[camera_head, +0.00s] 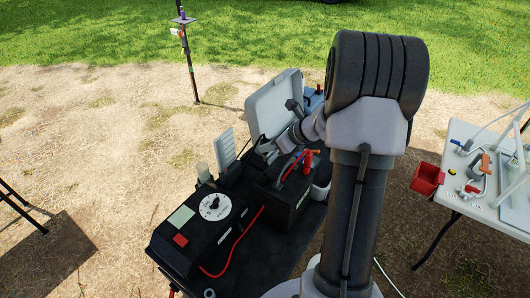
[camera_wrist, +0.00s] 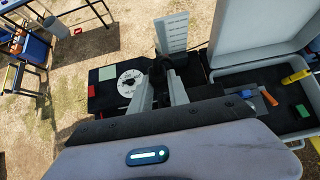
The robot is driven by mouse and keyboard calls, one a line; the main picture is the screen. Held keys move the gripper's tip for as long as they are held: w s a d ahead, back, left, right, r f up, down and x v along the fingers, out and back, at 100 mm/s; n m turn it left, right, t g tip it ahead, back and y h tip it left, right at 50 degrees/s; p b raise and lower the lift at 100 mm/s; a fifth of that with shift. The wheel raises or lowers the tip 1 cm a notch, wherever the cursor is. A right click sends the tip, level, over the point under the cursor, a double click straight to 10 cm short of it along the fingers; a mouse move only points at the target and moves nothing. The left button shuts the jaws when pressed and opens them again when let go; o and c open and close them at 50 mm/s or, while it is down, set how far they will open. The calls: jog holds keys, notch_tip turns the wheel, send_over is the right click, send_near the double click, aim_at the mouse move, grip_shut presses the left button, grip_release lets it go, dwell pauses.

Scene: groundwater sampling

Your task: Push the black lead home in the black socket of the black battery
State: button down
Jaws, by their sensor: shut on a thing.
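The black battery (camera_head: 283,205) stands on a dark surface right of the black control box (camera_head: 180,245). A red plug (camera_head: 307,160) sits at its top, and a red lead (camera_head: 238,240) runs down its front. My gripper (camera_head: 266,149) is over the battery's far left side. In the wrist view my gripper (camera_wrist: 161,82) is shut on a dark piece, the black lead (camera_wrist: 160,72), between its pale fingers. The black socket is hidden, and I cannot tell whether the lead touches it or how deep it sits.
The control box has a white dial (camera_head: 215,207). An open grey case (camera_head: 272,105) stands behind the battery and a pale slotted panel (camera_head: 224,150) to its left. A white table (camera_head: 480,150) with a red bin (camera_head: 427,178) is at right. Open dirt lies left.

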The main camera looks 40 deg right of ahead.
jog(key=shift+f, duration=0.1)
notch_tip(320, 180, down, 6)
jog(key=b, duration=0.5)
jog(key=shift+r, duration=0.2)
jog(key=shift+f+b, duration=2.2)
jog(key=shift+b, duration=0.1)
dwell(0.9)
jog(key=c, duration=1.2)
grip_release()
jog(key=shift+o, duration=0.2)
jog(key=p+v, duration=0.5)
jog(key=v, duration=1.2)
jog(key=shift+s, duration=0.2)
jog(key=shift+r, duration=0.15)
